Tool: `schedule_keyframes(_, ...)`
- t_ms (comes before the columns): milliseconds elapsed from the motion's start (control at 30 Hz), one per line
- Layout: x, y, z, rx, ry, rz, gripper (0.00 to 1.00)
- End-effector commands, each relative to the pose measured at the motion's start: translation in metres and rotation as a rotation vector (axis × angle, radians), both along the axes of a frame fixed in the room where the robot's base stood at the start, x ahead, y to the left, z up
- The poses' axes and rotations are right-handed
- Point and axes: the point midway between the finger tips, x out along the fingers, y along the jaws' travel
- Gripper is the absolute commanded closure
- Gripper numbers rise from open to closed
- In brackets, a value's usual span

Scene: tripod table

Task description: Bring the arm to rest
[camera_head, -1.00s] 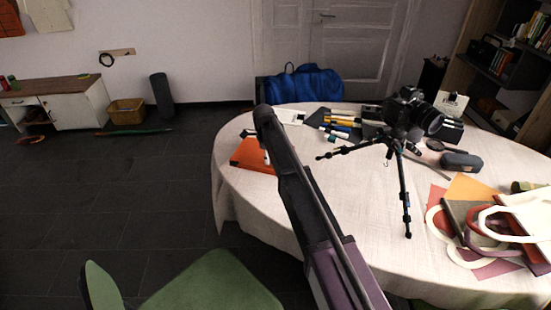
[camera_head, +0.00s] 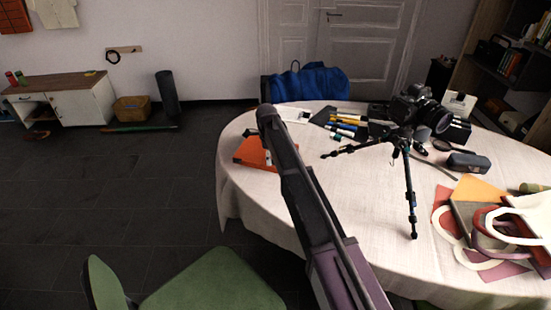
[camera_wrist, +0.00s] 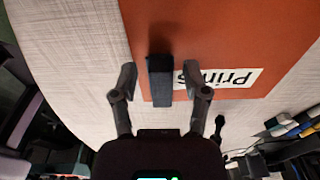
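My arm (camera_head: 310,205) reaches forward over the near left part of the table in the head view. My gripper (camera_wrist: 161,80) shows in the wrist view with its two fingers apart. A dark blue-black block (camera_wrist: 160,82) lies between the fingers in the picture, with a visible gap on each side. It is over an orange folder (camera_wrist: 240,35) with a white label reading "Prints". I cannot tell how far the fingertips are above the folder. In the head view the folder (camera_head: 252,153) lies at the table's left side, and my arm mostly hides the gripper and block.
The round table (camera_head: 350,220) has a pale cloth. A black camera (camera_head: 420,108) stands on a tripod (camera_head: 408,185) right of my arm. Markers (camera_head: 345,127) lie behind the folder. A tote bag (camera_head: 525,222) is at right. A green chair (camera_head: 215,285) is in front.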

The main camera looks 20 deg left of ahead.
Motion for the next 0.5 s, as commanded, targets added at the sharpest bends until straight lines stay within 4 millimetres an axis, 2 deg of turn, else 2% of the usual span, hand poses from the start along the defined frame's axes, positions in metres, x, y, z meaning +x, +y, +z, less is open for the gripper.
schedule_keyframes(367,-0.0001,-0.0003,0.0,-0.001,0.0,0.0,0.4)
schedule_keyframes(500,-0.0011,-0.0089,0.0023,0.0,0.002,0.016,0.4)
